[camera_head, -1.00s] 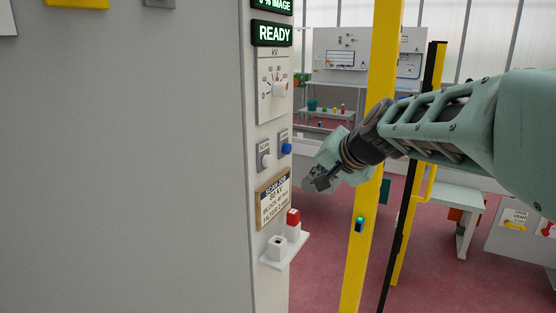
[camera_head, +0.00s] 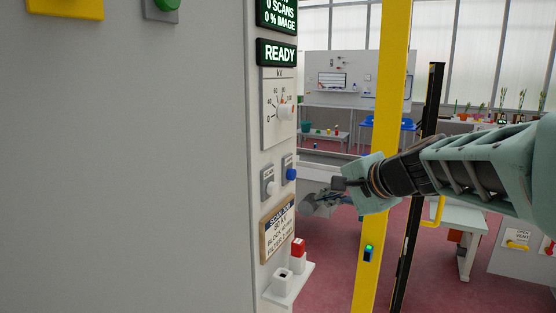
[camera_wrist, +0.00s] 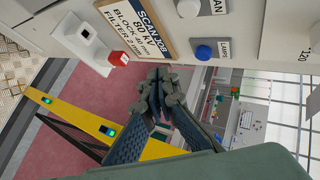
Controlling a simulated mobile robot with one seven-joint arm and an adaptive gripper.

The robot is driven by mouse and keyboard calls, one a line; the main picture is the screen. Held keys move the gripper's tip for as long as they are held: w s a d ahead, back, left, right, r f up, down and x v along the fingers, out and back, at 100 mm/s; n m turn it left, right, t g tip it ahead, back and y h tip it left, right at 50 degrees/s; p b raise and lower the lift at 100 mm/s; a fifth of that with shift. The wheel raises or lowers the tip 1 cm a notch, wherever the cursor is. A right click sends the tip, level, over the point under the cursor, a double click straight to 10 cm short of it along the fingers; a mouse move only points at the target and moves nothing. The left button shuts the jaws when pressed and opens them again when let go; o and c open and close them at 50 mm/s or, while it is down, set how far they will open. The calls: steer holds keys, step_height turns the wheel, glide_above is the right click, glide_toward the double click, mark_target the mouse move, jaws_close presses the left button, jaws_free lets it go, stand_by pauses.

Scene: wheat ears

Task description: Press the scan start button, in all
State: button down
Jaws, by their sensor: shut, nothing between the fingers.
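The scan button (camera_head: 269,188) is a pale round knob on a grey plate marked SCAN, on the white cabinet's narrow panel. In the wrist view this button (camera_wrist: 188,8) is at the top edge, its label partly cut off. A blue button (camera_head: 291,174) is beside it; its plate reads LAMPS in the wrist view. My gripper (camera_head: 309,205) is shut and empty, right of and a little below the buttons. In the wrist view its fingertips (camera_wrist: 164,80) lie below the job card, apart from both buttons.
A READY display (camera_head: 277,53) and a kV dial (camera_head: 285,110) are above the buttons. A job card (camera_head: 278,230) reads 80 kV. Below it, a small shelf (camera_head: 303,279) holds a white block and a red-topped one. A yellow post (camera_head: 371,285) stands right of the panel.

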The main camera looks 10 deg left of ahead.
mark_target(277, 191)
steer(key=w+a+p, duration=0.3)
steer(key=a, duration=0.5)
steer(key=shift+a+f+p, duration=0.15)
steer(key=shift+p, duration=0.15)
steer(key=shift+w+a, duration=0.1)
steer(key=shift+a, duration=0.05)
stand_by(1.2)
steer(key=shift+w+a, duration=0.15)
steer(key=shift+a, duration=0.1)
steer(key=shift+w+a, duration=0.15)
steer(key=shift+a, duration=0.45)
stand_by(0.7)
steer(key=shift+d, duration=0.1)
steer(key=shift+s+d+b, duration=0.35)
steer(key=shift+d+b, duration=0.1)
steer(key=shift+d, duration=0.4)
steer(key=shift+s+d+b, duration=0.3)
steer(key=shift+d+b, duration=0.15)
steer(key=shift+d, duration=0.35)
steer(key=shift+s+d+b, duration=0.25)
steer(key=shift+d+b, duration=0.15)
steer(key=shift+d, duration=0.4)
steer(key=shift+s+d+b, duration=0.3)
steer(key=shift+d+b, duration=0.15)
steer(key=shift+d, duration=0.35)
